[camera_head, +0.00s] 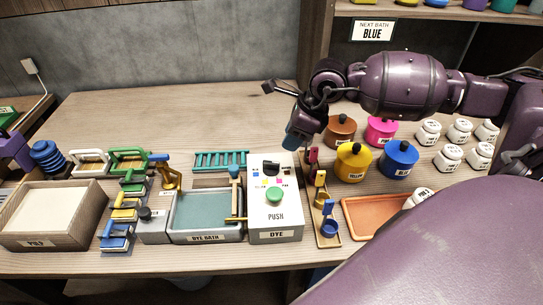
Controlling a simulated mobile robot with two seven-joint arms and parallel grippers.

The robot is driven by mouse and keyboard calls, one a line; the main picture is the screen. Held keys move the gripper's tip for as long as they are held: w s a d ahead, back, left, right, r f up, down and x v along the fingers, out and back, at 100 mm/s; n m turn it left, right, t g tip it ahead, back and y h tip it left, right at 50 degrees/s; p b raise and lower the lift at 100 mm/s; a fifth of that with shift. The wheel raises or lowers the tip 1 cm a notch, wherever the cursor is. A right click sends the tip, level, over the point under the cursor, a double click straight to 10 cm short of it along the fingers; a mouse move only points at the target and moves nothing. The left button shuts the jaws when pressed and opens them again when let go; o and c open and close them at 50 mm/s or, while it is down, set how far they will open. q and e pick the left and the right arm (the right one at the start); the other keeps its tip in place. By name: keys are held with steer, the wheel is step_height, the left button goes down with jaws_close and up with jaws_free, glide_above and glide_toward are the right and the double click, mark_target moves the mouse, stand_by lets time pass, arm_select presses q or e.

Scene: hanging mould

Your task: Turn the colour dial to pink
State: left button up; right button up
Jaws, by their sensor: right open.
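The dye box (289,221) is white and stands at the front middle of the table, marked DYE. Its black colour dial (271,168) sits on the top towards the back, with small coloured marks around it, a pink one among them. Which mark the dial points at is too small to tell. A green button (275,196) marked PUSH is in front of the dial. My right gripper (283,113) is open and empty, above and behind the dye box, apart from the dial. My left gripper is not in view.
A dye bath (206,238) adjoins the box's left side; a wooden stand (328,238) with small scoops is at its right. Yellow (354,163), blue, pink and brown pots stand right. A sign (372,30) reads NEXT BATH BLUE. The table's back left is clear.

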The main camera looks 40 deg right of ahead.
mark_target(275, 163)
steer(key=x, duration=1)
steer(key=shift+b, duration=0.35)
steer(key=shift+r, duration=0.1)
jaws_close()
